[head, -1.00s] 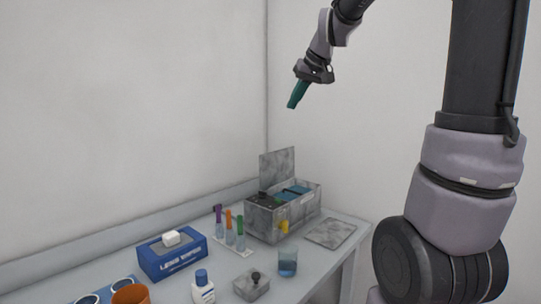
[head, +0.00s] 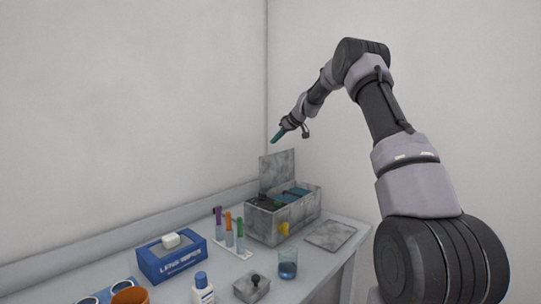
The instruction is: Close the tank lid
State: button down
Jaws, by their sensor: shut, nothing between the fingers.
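The tank (head: 266,223) is a grey mottled box at the back right of the bench, with dark and blue contents showing inside. Its lid (head: 277,170) stands upright at the tank's back left edge, so the tank is open. A yellow tab (head: 284,229) is on the tank's front. My gripper (head: 276,138), with green fingers, is shut and empty. In the picture it is just above the top edge of the lid, pointing down and left. I cannot tell how far it is from the lid in depth.
A flat grey plate (head: 331,235) lies right of the tank. A beaker (head: 288,265) and a small knobbed block (head: 251,287) stand in front. Tubes with coloured tops (head: 228,222), a blue wipes box (head: 173,259), a white bottle (head: 203,291) and an orange cup (head: 130,295) are to the left.

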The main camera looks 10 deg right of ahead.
aim_at(275, 168)
jog(key=shift+w+a+f, duration=0.35)
jog(key=shift+w+f, duration=0.15)
jog(key=shift+f, duration=0.75)
jog(key=shift+w+a+f, duration=0.35)
jog(key=shift+w+f, duration=0.1)
jog(key=shift+f, duration=0.85)
jog(key=shift+w+a+f, duration=0.35)
jog(key=shift+w+f, duration=0.15)
jog(key=shift+f, duration=0.75)
jog(key=shift+d, duration=0.1)
